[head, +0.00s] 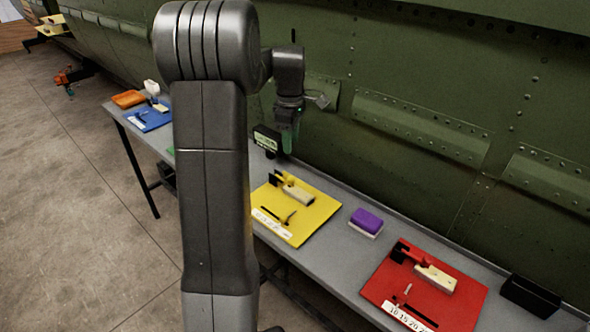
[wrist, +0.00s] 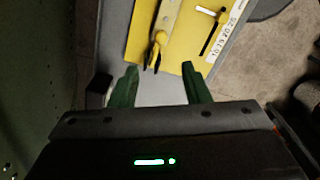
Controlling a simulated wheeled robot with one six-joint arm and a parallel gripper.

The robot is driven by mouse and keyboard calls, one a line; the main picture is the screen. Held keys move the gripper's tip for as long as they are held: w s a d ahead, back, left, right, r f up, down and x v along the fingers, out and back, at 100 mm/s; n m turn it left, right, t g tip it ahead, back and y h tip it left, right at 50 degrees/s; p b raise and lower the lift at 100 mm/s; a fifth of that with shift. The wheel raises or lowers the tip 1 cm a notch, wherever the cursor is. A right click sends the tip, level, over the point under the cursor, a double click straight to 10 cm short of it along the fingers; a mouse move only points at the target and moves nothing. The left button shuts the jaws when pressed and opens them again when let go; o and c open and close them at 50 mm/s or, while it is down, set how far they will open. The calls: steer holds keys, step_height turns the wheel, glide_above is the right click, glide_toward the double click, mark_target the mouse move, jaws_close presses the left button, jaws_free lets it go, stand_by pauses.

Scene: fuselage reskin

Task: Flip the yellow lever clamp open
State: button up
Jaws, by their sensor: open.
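The yellow board (head: 318,213) lies on the grey bench and carries the yellow lever clamp (head: 286,181), with a dark upright part and a cream block (head: 298,195) beside it. The clamp's yellow end with dark prongs also shows in the wrist view (wrist: 157,46), at the board's edge. My gripper (head: 289,142) is above the bench behind the board, fingers pointing down. In the wrist view my gripper (wrist: 160,86) has its two green fingers spread with nothing between them. The clamp end lies beyond the fingertips, roughly centred, apart from them. I cannot tell the lever's exact angle.
A small display box (head: 267,140) stands close to my gripper. The green riveted fuselage (head: 450,80) rises behind the bench (head: 325,255). A purple sponge-like block (head: 367,220), a red board (head: 455,310) with a similar clamp, and a black box (head: 530,296) lie to the right.

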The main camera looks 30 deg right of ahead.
mark_target(291, 178)
step_height(291, 178, down, 13)
steer(key=shift+a+r+p, duration=0.1)
steer(key=shift+p, duration=0.45)
steer(key=shift+c, duration=0.2)
jaws_close()
